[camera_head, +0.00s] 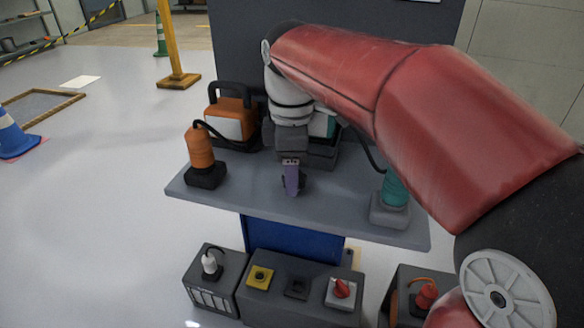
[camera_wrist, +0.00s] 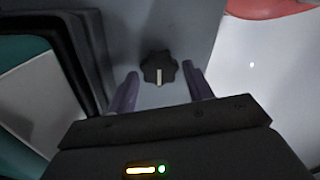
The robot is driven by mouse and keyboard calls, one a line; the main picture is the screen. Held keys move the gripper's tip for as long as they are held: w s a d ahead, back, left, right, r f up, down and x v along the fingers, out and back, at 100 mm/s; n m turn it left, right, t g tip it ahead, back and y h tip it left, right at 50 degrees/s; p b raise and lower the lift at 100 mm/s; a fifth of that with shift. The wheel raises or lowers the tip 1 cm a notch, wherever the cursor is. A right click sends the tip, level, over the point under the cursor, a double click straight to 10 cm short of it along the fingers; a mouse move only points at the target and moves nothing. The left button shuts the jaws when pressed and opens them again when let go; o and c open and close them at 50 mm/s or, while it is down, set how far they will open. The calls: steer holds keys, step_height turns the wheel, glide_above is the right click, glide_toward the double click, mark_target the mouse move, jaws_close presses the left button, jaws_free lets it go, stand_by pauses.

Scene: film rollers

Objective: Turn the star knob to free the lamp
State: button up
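The star knob (camera_wrist: 158,70) is black and lobed, with a pale line pointing down in the wrist view. It stands on the grey bench top (camera_head: 345,212). My gripper (camera_head: 292,190) points down over the bench, and its purple fingers hide most of the knob in the head view. In the wrist view the fingers (camera_wrist: 160,72) are apart, one on each side of the knob, with gaps between. An orange lamp (camera_head: 232,114) in a black frame stands at the bench's back left. A teal lamp (camera_head: 322,124) is behind my gripper, partly hidden.
An orange bottle-shaped part (camera_head: 201,148) with a black cable stands on the left of the bench. A teal one (camera_head: 394,190) stands on the right. Below the bench front are grey boxes with a yellow-plated button (camera_head: 260,277) and a red switch (camera_head: 342,289).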

steer(key=shift+o, duration=1)
step_height(320, 180, up, 8)
steer(key=shift+f, duration=0.1)
